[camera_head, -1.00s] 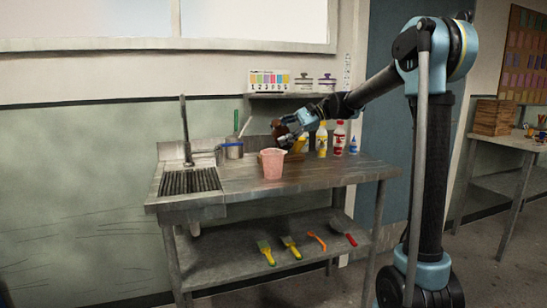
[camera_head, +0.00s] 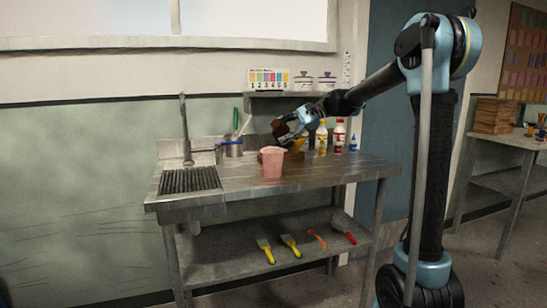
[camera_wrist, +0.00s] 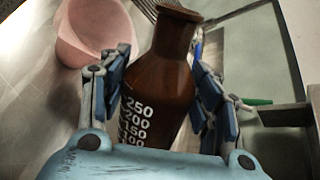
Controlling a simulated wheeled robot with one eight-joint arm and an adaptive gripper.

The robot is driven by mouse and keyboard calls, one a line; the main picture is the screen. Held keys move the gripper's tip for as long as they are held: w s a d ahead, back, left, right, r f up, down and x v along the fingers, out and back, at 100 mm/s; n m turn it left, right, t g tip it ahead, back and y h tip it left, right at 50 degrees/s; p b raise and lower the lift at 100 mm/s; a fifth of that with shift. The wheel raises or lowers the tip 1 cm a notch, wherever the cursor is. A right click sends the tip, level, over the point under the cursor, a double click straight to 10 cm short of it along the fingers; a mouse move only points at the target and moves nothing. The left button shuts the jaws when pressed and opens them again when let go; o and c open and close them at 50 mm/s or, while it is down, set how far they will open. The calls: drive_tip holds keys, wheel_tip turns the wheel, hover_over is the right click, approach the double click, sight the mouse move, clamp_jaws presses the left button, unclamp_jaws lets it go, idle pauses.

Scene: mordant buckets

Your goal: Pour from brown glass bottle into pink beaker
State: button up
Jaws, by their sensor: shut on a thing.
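The brown glass bottle (camera_wrist: 165,80) with white volume marks is between the fingers of my gripper (camera_wrist: 160,95) in the wrist view, its neck and open mouth clear of them. In the head view my gripper (camera_head: 288,128) is above the back of the steel counter, with the brown bottle (camera_head: 279,127) at its end, partly hidden by the fingers. The pink beaker (camera_head: 272,162) stands upright on the counter, just below and left of the gripper. In the wrist view the beaker (camera_wrist: 92,30) is at upper left, beside the bottle and apart from it. Whether liquid is in either cannot be told.
A sink with a drain grid (camera_head: 189,181) is at the left. A metal pot with brushes (camera_head: 233,148) stands behind the beaker. Yellow (camera_head: 321,138), red-and-white (camera_head: 339,136) and blue (camera_head: 353,144) bottles stand right of the gripper. The counter's front right (camera_head: 330,172) is clear.

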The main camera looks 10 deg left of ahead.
drive_tip(key=shift+w+f+n+t+h+p, duration=0.25)
drive_tip(key=shift+f+n+t+h+p, duration=0.05)
drive_tip(key=shift+n+t+p, duration=0.45)
idle(1.9)
drive_tip(key=shift+f+n+t+p, duration=0.35)
drive_tip(key=shift+f+t+p, duration=0.25)
drive_tip(key=shift+f, duration=0.4)
idle(0.9)
drive_tip(key=shift+n+t+h, duration=0.3)
drive_tip(key=shift+n+t, duration=0.2)
drive_tip(key=shift+t, duration=0.15)
drive_tip(key=shift+s+r+p, duration=0.25)
drive_tip(key=shift+r+p, duration=0.05)
drive_tip(key=shift+r, duration=0.75)
drive_tip(key=shift+s+r+p, duration=0.25)
drive_tip(key=shift+r, duration=0.75)
drive_tip(key=shift+f+t+p, duration=0.3)
drive_tip(key=shift+f+p, duration=0.1)
drive_tip(key=shift+f, duration=0.4)
